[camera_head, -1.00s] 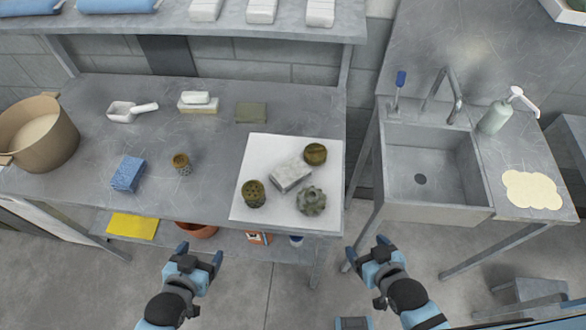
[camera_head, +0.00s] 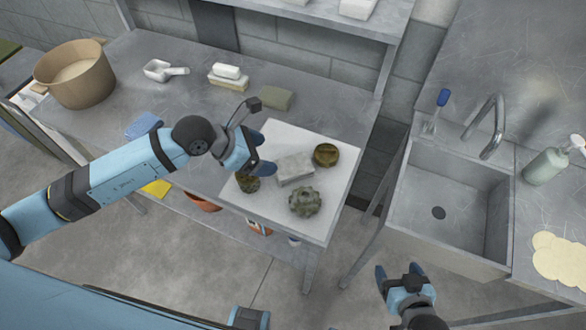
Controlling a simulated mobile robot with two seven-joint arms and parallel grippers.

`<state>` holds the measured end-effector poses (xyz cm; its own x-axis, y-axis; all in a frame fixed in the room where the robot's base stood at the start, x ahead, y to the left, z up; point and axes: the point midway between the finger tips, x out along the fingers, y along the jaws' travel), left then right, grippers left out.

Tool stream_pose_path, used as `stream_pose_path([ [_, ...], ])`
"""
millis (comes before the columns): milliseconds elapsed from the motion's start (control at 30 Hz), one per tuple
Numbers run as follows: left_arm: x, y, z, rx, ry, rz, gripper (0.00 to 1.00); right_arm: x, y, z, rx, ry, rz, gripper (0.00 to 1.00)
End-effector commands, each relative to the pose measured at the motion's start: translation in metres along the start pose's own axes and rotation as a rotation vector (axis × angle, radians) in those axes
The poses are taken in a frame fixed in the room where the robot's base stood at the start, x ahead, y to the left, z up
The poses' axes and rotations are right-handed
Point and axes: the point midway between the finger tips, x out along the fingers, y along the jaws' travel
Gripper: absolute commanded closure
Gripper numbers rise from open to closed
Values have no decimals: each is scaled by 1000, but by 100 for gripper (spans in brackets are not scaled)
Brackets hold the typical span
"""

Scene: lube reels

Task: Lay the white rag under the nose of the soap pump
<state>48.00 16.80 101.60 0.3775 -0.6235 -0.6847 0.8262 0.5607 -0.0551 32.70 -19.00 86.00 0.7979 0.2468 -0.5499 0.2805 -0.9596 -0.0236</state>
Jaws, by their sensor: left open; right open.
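The green soap pump (camera_head: 546,166) with a white head stands on the counter right of the sink. Its nose is near the right picture edge. A flat cream patch with a scalloped outline (camera_head: 560,258) lies in front of it; I cannot tell if it is cloth. Folded white cloth-like pieces (camera_head: 358,8) lie on the upper shelf, cut by the top edge; I cannot tell for certain which thing is the white rag. My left gripper (camera_head: 256,168) is open and empty above the white mat. My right gripper (camera_head: 398,274) is open and empty, low in front of the sink.
The white mat (camera_head: 330,222) holds a grey block (camera_head: 295,169), a gear (camera_head: 305,201) and two round brownish parts. The sink (camera_head: 440,205) and faucet (camera_head: 488,125) are at right.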

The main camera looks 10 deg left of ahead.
Motion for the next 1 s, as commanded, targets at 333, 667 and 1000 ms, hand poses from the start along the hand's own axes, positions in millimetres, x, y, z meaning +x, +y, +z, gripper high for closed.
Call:
stream_pose_path([
  [333, 48, 10, -3, 41, 32, 36, 17, -4, 1, -7, 1, 1, 4, 21],
  [667, 85, 11, -5, 42, 30, 35, 17, -6, 7, -9, -1, 0, 14, 21],
  [1000, 129, 12, -8, 41, 31, 36, 17, -13, 7, -18, -3, 2, 16, 21],
])
